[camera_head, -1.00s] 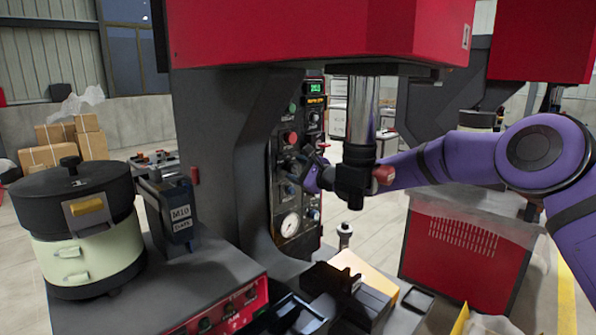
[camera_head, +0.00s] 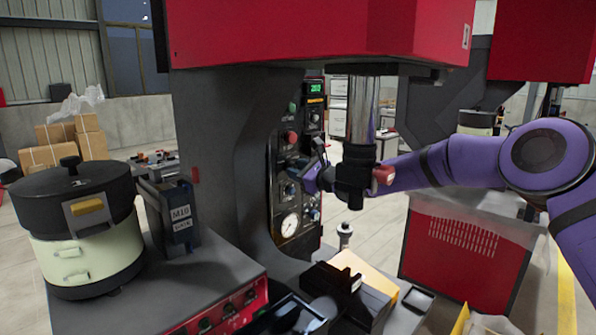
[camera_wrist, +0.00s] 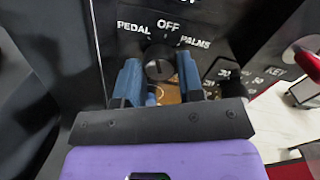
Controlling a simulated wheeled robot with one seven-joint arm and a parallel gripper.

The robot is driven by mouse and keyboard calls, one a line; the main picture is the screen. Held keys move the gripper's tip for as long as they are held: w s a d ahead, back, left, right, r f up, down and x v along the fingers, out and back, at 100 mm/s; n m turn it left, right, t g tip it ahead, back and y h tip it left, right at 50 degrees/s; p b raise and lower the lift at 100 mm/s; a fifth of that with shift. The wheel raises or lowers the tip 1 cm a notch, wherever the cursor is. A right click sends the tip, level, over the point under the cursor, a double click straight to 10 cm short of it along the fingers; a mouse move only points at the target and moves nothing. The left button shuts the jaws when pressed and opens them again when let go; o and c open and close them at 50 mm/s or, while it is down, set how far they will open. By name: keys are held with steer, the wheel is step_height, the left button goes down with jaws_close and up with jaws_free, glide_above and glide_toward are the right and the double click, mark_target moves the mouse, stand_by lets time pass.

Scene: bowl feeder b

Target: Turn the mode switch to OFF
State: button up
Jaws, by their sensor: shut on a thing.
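The mode switch (camera_wrist: 158,62) is a dark round knob on the black control panel (camera_head: 281,160). White labels around it read PEDAL at upper left, OFF (camera_wrist: 168,27) above and PALMS at upper right. My gripper (camera_wrist: 158,64) reaches the panel from the right, with one blue finger on each side of the knob, shut on it. A mark on the knob's face is faint, and I cannot tell which label it points to. In the head view my gripper (camera_head: 309,179) is at the panel, and the switch is largely hidden by it.
Other knobs, a red button (camera_head: 290,137) and a round gauge (camera_head: 290,225) share the panel. A vertical metal cylinder (camera_head: 362,105) and its dark holder stand close before my wrist. A bowl feeder (camera_head: 85,235) is at left. A small key label sits right of the switch.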

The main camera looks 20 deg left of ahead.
steer(key=shift+f+m, duration=0.1)
steer(key=shift+m, duration=2.1)
steer(key=o, duration=0.9)
steer(key=shift+o, duration=0.2)
steer(key=v, duration=1.1)
